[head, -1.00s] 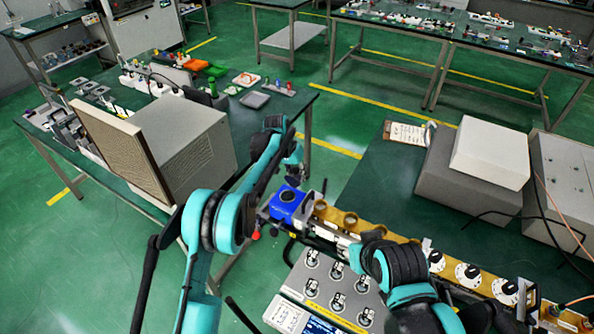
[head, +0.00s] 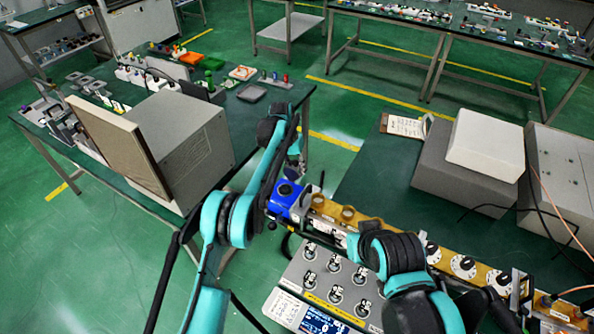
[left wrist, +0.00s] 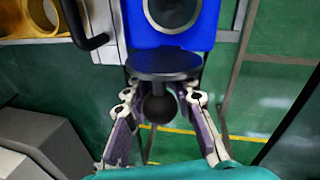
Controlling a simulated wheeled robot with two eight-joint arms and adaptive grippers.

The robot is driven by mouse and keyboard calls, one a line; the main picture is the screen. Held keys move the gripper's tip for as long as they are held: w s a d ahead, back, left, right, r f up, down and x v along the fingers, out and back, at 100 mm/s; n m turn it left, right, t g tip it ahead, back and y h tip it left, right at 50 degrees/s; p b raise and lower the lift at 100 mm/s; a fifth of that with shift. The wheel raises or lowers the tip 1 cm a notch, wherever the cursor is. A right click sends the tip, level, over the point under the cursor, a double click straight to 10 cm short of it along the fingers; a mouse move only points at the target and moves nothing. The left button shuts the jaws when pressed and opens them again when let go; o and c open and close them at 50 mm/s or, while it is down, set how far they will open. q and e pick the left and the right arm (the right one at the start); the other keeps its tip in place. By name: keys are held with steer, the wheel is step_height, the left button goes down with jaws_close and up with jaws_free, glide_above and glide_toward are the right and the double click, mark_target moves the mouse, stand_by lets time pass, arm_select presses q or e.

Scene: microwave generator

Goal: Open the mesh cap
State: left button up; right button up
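The blue unit (head: 287,196) sits at the left end of the brass waveguide line. In the left wrist view its blue face (left wrist: 140,35) carries a round dark port with a grey rim (left wrist: 173,10). A black disc with a ball knob (left wrist: 160,108) stands at its lower edge; no mesh can be made out, so I cannot tell which part is the mesh cap. My left gripper (left wrist: 163,97) is open, its purple-and-white fingers on either side of the knob, apparently apart from it. In the head view its fingers are hard to make out.
The brass waveguide line (head: 440,255) with white dials runs right from the blue unit. A grey meter panel (head: 330,290) lies in front. Grey boxes (head: 465,185) stand behind at right. A large grey cabinet (head: 180,150) stands on the left table.

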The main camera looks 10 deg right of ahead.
arm_select(q)
steer(key=shift+o, duration=1.4)
steer(key=r, duration=0.2)
steer(key=a+r, duration=0.1)
steer(key=r, duration=0.4)
steer(key=shift+w+a+r, duration=0.15)
steer(key=shift+w+r, duration=0.05)
steer(key=shift+w, duration=0.15)
